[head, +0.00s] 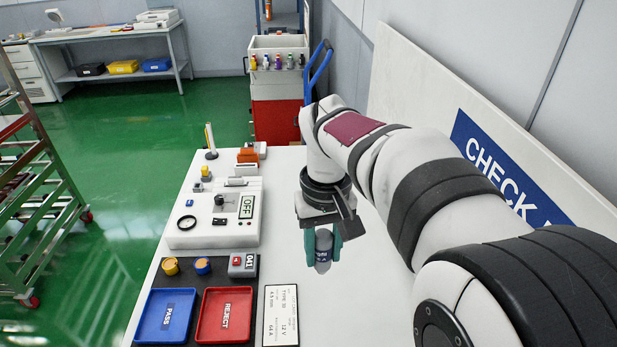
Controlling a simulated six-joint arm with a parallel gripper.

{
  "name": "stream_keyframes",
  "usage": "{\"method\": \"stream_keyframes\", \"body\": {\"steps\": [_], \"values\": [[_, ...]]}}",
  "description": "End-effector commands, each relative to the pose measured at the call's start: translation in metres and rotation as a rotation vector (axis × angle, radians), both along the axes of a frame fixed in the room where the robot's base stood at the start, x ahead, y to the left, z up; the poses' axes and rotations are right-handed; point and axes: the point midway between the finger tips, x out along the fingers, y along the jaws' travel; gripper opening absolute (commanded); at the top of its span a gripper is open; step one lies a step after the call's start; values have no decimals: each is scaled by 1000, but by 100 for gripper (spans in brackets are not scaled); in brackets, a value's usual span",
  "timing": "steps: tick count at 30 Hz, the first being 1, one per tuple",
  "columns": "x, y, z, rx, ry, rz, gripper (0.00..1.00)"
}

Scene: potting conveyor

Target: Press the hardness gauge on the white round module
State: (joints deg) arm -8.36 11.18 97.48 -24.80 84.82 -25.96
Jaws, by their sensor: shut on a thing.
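My gripper (322,258), with teal fingers, hangs over the right part of the white bench. It is shut on a grey rounded device (323,245) with a small dark label, which seems to be the hardness gauge. The device points down. I cannot tell whether its lower end touches anything. I cannot make out a white round module.
A blue PASS tray (153,337) and a red REJECT tray (209,336) lie at the front left, beside a printed card (281,334). A grey CAL block (243,270) is behind them. A white unit reading OFF (190,238) stands farther back. A CHECK board (412,85) rises on the right.

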Motion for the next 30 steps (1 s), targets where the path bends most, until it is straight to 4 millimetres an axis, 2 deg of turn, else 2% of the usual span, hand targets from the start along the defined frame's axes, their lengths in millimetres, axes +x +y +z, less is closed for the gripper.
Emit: {"method": "stream_keyframes", "body": {"steps": [1, 4, 7, 12, 15, 18, 21, 30], "values": [[2, 22, -10, -1, 5, 66, 0], [2, 69, -33, -3, 6, 209, 0], [-6, 124, -60, -3, 7, 368, 0], [-43, 215, -107, -2, 6, 639, 0], [-68, 252, -129, 1, 4, 757, 0], [-87, 274, -143, 3, 3, 833, 0], [-97, 285, -149, 5, 0, 869, 0], [-99, 286, -151, 5, 0, 877, 0]]}}
